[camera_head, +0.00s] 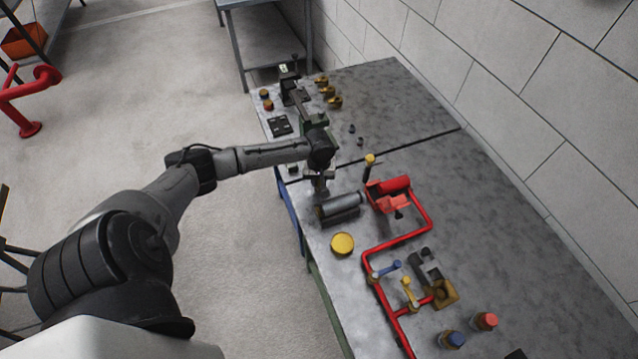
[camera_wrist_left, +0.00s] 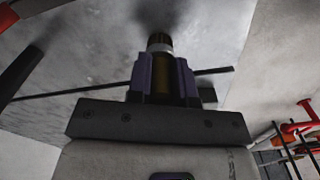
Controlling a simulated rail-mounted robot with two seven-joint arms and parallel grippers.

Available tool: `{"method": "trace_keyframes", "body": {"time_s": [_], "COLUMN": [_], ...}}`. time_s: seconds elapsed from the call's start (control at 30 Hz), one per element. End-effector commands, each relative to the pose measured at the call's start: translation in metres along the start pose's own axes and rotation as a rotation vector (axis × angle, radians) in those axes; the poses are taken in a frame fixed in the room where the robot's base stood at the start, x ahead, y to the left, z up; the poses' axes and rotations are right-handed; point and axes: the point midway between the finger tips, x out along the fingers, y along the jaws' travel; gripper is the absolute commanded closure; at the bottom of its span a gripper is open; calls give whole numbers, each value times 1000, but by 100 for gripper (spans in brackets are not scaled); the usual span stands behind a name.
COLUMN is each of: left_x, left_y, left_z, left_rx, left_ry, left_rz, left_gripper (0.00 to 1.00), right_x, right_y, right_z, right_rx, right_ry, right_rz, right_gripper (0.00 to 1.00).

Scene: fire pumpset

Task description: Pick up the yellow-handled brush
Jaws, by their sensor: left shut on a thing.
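My left gripper (camera_head: 321,190) points down over the near side of the metal table (camera_head: 400,150), just above and beside a grey cylinder (camera_head: 338,208). In the left wrist view its two fingers (camera_wrist_left: 164,80) are shut on the yellow-handled brush (camera_wrist_left: 160,62). A dull yellow-brown handle shows between the fingers, with a pale band beyond them and a dark blurred end near the surface. The held brush cannot be made out in the head view. My right gripper is in neither view.
A red pipe assembly (camera_head: 402,242) and a red part (camera_head: 390,190) lie right of the gripper. An upright yellow-topped item (camera_head: 369,160) stands close by. A yellow round lid (camera_head: 342,243) is nearer. Bottles (camera_head: 484,321) stand at the front.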

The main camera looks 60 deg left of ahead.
Motion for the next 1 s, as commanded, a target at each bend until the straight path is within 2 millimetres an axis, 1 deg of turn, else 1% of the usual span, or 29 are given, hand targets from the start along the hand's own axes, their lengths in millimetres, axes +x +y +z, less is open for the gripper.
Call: {"method": "trace_keyframes", "body": {"time_s": [0.13,0.23,0.33,0.43,0.7,0.9,1.0], "left_x": [-4,-11,-24,-44,-75,-94,-101], "left_y": [0,0,0,0,52,81,91], "left_z": [0,0,0,-1,26,41,46], "left_rx": [0,0,0,1,2,2,0], "left_ry": [1,1,1,2,-2,-2,-1], "left_rz": [0,1,2,2,6,5,4], "left_gripper": [100,100,100,100,100,100,100], "right_x": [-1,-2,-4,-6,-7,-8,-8], "right_y": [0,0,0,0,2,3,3], "right_z": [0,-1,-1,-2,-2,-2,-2], "right_rx": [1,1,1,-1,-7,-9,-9], "right_ry": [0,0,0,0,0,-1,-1], "right_rz": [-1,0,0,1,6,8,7], "right_gripper": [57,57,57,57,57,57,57]}}
